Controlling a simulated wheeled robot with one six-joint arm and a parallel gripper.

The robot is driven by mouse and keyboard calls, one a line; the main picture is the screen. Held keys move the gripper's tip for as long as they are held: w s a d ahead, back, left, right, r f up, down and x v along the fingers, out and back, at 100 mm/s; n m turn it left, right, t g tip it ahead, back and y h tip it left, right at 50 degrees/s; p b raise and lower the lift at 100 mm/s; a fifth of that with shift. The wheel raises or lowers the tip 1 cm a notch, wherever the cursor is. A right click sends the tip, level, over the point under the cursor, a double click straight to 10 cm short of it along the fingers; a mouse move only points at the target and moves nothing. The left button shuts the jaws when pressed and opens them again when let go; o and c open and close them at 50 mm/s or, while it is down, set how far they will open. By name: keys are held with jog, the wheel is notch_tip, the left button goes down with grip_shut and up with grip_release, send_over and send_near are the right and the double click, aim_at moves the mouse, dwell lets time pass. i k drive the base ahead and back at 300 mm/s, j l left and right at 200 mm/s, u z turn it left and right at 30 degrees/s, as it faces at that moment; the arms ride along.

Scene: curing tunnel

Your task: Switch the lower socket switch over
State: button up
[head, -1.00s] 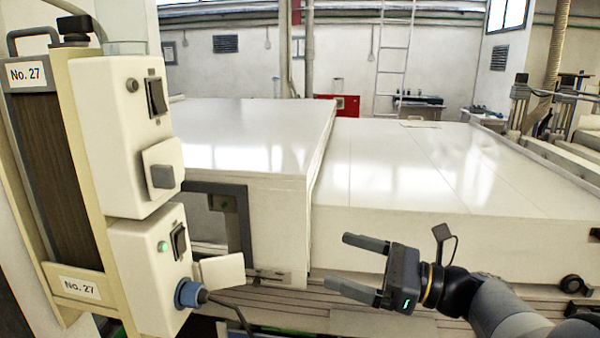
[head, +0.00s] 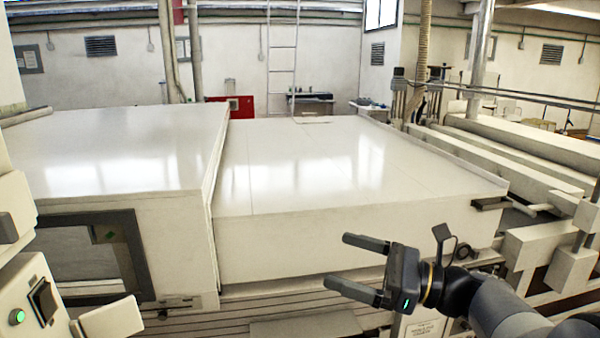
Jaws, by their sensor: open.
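The lower socket box (head: 30,290) is cut off by the left edge of the head view. Its black rocker switch (head: 43,301) shows on the front face, with a lit green lamp (head: 17,317) to its left. A pale flap (head: 110,319) sticks out to the right of the switch. The socket and plug below are out of the frame. My gripper (head: 358,268) is open and empty at the lower right of centre. Its fingers point left, well to the right of the switch and apart from everything.
The upper socket box (head: 18,205) is partly visible at the left edge. A white tunnel housing (head: 130,150) and a lower white cover (head: 330,170) fill the middle. Pale beams and rails (head: 520,150) lie to the right. Open air lies between my gripper and the boxes.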

aim_at(45, 302)
jog(key=z, duration=1.1)
jog(key=k+j, duration=1.35)
jog(key=l, duration=0.15)
jog(key=k+j, duration=0.15)
jog(key=k, duration=0.15)
jog(key=z, duration=0.05)
